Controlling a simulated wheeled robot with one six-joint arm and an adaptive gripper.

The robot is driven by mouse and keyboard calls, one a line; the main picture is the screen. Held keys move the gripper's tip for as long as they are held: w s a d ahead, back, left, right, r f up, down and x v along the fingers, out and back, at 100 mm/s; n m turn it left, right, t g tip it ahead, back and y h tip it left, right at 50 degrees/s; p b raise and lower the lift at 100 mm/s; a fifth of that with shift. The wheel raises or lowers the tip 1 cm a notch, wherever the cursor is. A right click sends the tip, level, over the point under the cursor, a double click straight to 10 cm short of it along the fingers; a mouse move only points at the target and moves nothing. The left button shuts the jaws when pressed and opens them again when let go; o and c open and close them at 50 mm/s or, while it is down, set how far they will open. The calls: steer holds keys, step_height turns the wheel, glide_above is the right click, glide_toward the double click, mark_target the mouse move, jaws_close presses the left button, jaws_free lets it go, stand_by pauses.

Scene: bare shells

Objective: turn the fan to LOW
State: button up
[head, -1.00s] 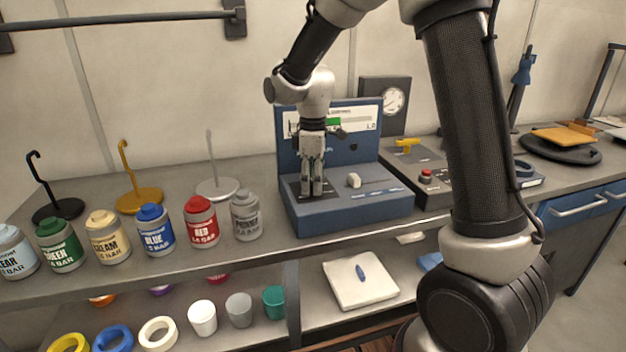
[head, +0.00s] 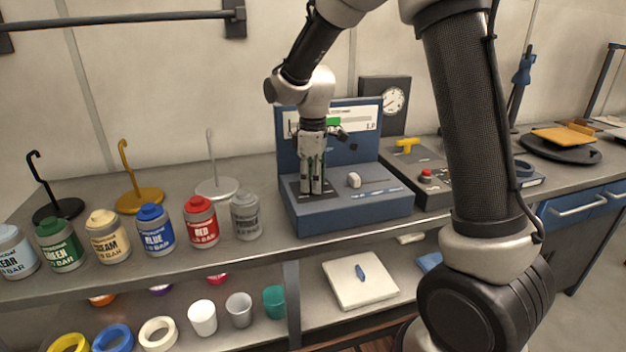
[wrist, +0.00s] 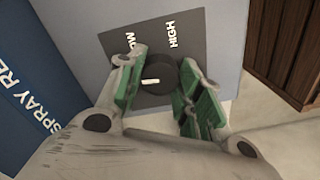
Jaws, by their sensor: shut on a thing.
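The fan knob (wrist: 165,72) is black and round with a white pointer mark, and sits on a dark grey plate (wrist: 200,45). The plate reads HIGH and, partly covered by a finger, LOW. In the wrist view the mark lies roughly crosswise, towards the left finger; I cannot tell which label it stands at. My gripper (head: 312,191) reaches down onto the left of the blue console (head: 355,212). Its green-padded fingers (wrist: 162,62) are on both sides of the knob, shut on it. In the head view the fingers hide the knob.
A white switch (head: 353,180) stands on the console right of my gripper. Several paint jars, including a grey one (head: 246,216), stand left of it. A dark box with a red button (head: 426,175) is at its right. The console's upright back panel (head: 352,150) rises behind my gripper.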

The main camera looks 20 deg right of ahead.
steer(key=m, duration=1)
steer(key=shift+m, duration=0.4)
stand_by(0.4)
steer(key=o, duration=1.1)
steer(key=shift+c, duration=0.2)
steer(key=shift+r, duration=0.1)
step_height(320, 180, up, 12)
